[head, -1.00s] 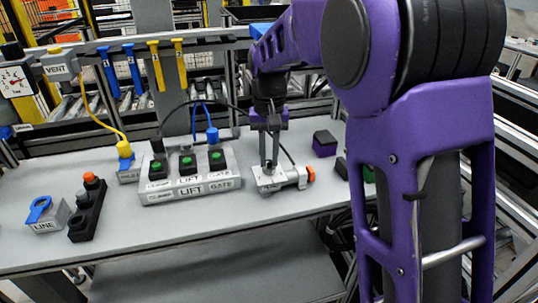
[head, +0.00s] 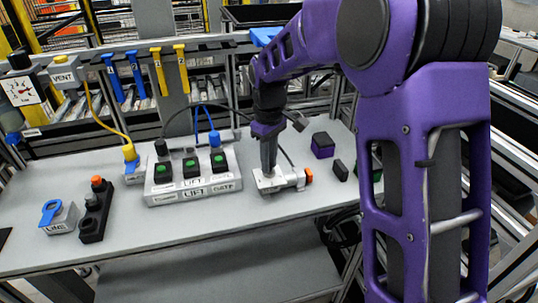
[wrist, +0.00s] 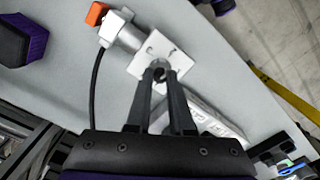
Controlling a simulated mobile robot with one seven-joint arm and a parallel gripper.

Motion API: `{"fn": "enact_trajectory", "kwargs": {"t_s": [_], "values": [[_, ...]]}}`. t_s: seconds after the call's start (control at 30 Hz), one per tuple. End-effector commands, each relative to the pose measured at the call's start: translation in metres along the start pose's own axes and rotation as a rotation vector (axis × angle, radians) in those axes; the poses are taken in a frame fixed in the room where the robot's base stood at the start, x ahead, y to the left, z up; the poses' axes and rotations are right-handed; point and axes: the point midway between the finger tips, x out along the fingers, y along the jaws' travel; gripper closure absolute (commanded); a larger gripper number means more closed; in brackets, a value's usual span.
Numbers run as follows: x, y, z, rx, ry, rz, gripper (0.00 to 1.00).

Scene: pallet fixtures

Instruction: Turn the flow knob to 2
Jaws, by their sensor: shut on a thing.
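The flow knob is a small dark knob (wrist: 159,73) on a pale square plate (wrist: 165,47), seen in the wrist view between my fingertips. My gripper (wrist: 160,74) is shut on it from above. In the head view my gripper (head: 268,168) stands over the grey valve block (head: 271,186). The block has an orange-ended fitting on its right (head: 308,175), which also shows in the wrist view (wrist: 97,14). The fingers hide most of the knob, and I cannot read any number or pointer on the plate.
A grey box with green buttons (head: 192,175) stands left of the valve block. A purple and black block (head: 322,145) and a small dark block (head: 340,171) sit to its right. The front of the table is clear.

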Motion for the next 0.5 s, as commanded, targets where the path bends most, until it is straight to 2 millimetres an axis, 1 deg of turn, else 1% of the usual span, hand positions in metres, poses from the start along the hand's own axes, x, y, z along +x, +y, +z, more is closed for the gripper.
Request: {"fn": "enact_trajectory", "kwargs": {"t_s": [0.03, 0.2, 0.5], "values": [[-0.003, 0.0003, -0.0002, -0.04, 0.001, 0.0, 1.0], [-0.0025, 0.0006, -0.0003, -0.169, 0.001, 0.001, 1.0], [-0.0017, 0.0003, -0.0004, -0.316, 0.002, 0.001, 1.0]]}}
